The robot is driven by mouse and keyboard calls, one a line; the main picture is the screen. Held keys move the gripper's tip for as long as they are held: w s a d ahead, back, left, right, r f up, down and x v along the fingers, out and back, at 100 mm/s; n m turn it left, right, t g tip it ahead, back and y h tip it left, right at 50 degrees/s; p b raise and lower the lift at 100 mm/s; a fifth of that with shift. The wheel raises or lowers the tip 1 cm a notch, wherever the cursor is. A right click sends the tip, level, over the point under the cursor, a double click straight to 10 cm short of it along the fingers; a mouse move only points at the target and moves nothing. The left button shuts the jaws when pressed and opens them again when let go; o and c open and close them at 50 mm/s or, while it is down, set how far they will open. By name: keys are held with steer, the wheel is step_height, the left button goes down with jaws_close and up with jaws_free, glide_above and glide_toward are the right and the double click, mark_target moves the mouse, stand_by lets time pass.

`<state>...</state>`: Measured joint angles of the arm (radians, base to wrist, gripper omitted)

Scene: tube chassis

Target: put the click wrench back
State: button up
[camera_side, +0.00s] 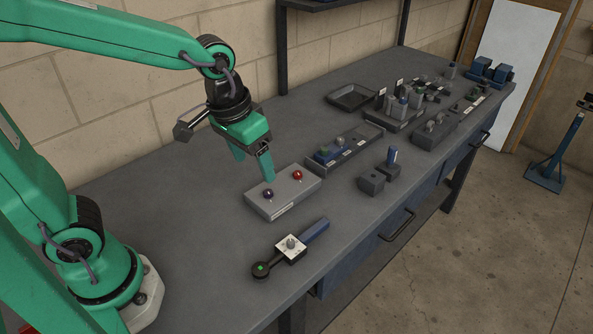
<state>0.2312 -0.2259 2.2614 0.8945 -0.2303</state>
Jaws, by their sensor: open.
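A tool that looks like the click wrench (314,230) lies near the front edge of the bench, with a blue handle pointing to the upper right. Its round black head (260,269) carries a small green mark at the lower left. A white square plate with a grey knob (290,246) is at the middle of the tool; I cannot tell whether it is part of it. My gripper (253,168) is open and empty, with its green fingers pointing down. It is above and behind the wrench, apart from it, near the grey block with knobs.
A grey block (283,193) with a red and a dark purple knob stands behind the wrench. A long tray (372,135), small dark blocks (371,183), an empty tray (351,97) and several fixtures (436,130) stand farther right. The bench (190,225) is clear at left.

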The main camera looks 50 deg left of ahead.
steer(key=s+a+r+t, duration=0.3)
steer(key=s+a+r, duration=0.1)
steer(key=s+a, duration=0.3)
steer(key=shift+s+r+y, duration=0.2)
steer(key=shift+s+y, duration=0.1)
steer(key=shift+s, duration=0.15)
steer(key=shift+o, duration=0.5)
steer(key=shift+w, duration=0.1)
stand_by(0.3)
steer(key=g, duration=0.5)
glide_above(295, 244)
steer(key=f, duration=1)
steer(key=a+f, duration=0.1)
steer(key=f, duration=0.5)
steer(key=shift+w, duration=0.15)
steer(key=shift+d+f, duration=0.25)
steer(key=shift+f, duration=0.05)
